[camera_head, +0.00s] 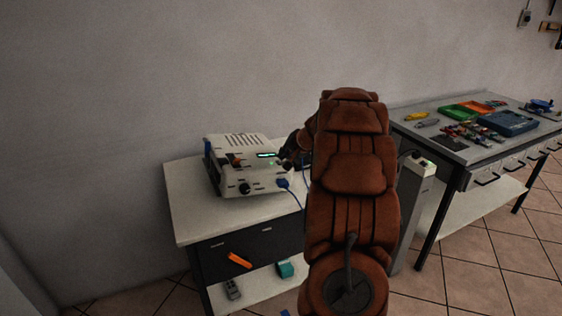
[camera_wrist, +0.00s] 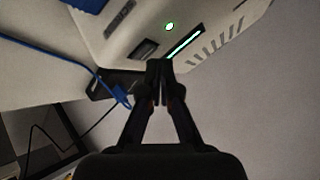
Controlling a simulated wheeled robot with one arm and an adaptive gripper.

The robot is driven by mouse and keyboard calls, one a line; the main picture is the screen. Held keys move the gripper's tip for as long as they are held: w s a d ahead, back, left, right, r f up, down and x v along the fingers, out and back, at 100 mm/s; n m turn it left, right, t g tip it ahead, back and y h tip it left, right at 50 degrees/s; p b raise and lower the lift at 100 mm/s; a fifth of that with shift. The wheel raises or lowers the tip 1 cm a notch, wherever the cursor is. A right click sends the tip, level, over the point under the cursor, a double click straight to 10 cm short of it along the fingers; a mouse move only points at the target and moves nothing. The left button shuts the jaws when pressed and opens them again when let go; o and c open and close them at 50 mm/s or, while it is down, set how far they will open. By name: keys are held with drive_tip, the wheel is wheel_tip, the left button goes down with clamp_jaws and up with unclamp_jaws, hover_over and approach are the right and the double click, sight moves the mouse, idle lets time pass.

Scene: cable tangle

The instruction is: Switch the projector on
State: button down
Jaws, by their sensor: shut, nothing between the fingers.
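The projector (camera_head: 230,181) is a white box with vent slots on top and a dark round part on its front. It stands on a white-topped cabinet. A dark rectangular part, perhaps a switch (camera_wrist: 145,50), is close to my fingertips. My arm hides part of the head view.
A blue cable (camera_head: 289,188) runs from the projector's front across the white tabletop (camera_head: 190,215). An orange item (camera_head: 239,260) and a teal box (camera_head: 285,269) are lower down. A workbench (camera_head: 415,110) with tools and trays stands at right, beside a grey post.

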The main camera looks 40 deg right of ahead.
drive_tip(key=shift+r, duration=0.4)
drive_tip(key=shift+s+d+r+p, duration=0.1)
drive_tip(key=shift+d+r+p, duration=0.05)
drive_tip(key=shift+r+p, duration=0.55)
drive_tip(key=shift+d+r+p, duration=0.2)
drive_tip(key=shift+r+p, duration=0.3)
drive_tip(key=shift+r, duration=0.4)
drive_tip(key=shift+s+d+r+p, duration=0.1)
drive_tip(key=shift+d+r+p, duration=0.05)
drive_tip(key=shift+r+p, duration=0.55)
drive_tip(key=shift+a, duration=0.15)
